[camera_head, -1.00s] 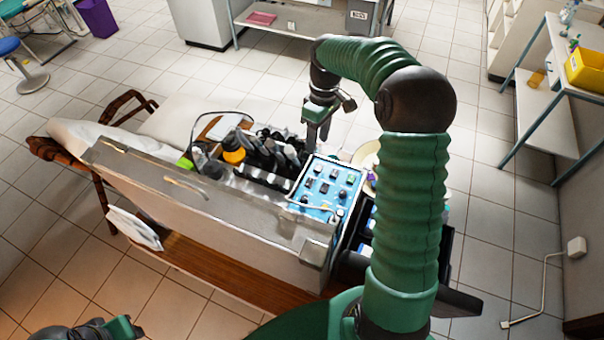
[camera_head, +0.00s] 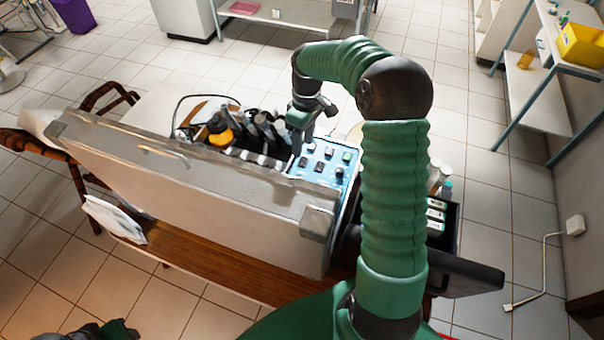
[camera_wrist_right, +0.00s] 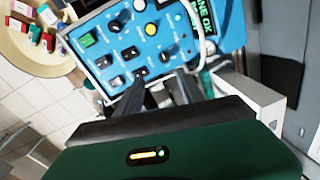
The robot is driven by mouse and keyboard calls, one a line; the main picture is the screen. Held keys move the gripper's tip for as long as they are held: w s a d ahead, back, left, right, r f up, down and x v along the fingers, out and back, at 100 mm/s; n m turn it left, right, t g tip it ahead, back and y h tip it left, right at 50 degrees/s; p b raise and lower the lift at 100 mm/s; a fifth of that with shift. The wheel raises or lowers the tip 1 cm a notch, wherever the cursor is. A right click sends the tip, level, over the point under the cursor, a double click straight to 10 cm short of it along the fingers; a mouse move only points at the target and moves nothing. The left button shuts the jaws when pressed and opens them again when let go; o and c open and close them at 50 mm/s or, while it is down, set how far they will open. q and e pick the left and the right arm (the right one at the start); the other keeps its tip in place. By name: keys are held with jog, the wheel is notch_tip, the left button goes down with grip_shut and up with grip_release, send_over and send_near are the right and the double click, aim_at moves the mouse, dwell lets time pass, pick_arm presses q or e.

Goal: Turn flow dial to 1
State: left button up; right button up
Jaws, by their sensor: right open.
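The blue control panel (camera_head: 345,177) is set in the right end of the open dental case, with several knobs and switches on it. In the right wrist view the panel (camera_wrist_right: 168,48) shows black knobs, a green switch (camera_wrist_right: 86,40) and a yellow button (camera_wrist_right: 151,28). The labels are too small to read, so I cannot tell which knob is the flow dial. My right gripper (camera_head: 298,143) is at the panel's far left edge. In the right wrist view its open, empty fingers (camera_wrist_right: 160,88) point at the panel's lower knobs. Contact cannot be seen. My left gripper's fingers are out of view.
The silver case (camera_head: 200,195) holds dark bottles and handpieces beside the panel, including an orange-capped bottle (camera_head: 219,130). A black drawer (camera_head: 470,278) juts out at the case's right.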

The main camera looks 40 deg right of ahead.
send_over(300, 176)
jog(key=a, duration=0.1)
notch_tip(300, 176, down, 6)
jog(key=shift+a+p, duration=0.15)
jog(key=shift+p, duration=0.2)
notch_tip(300, 176, down, 4)
jog(key=shift+w+f, duration=0.1)
jog(key=f, duration=0.1)
jog(key=d+f, duration=0.1)
jog(key=shift+d+f+p, duration=0.3)
jog(key=shift+f, duration=0.1)
jog(key=shift+d+f, duration=0.2)
jog(key=shift+f, duration=0.05)
jog(key=shift+a+r, duration=0.1)
jog(key=shift+a, duration=0.2)
jog(key=shift+a+r, duration=0.1)
jog(key=shift+a, duration=0.2)
jog(key=shift+c, duration=0.3)
jog(key=shift+a+r, duration=0.1)
jog(key=shift+a, duration=0.25)
jog(key=c, duration=0.5)
jog(key=shift+c, duration=1.1)
jog(key=shift+d, duration=0.25)
grip_shut()
jog(key=shift+d, duration=0.3)
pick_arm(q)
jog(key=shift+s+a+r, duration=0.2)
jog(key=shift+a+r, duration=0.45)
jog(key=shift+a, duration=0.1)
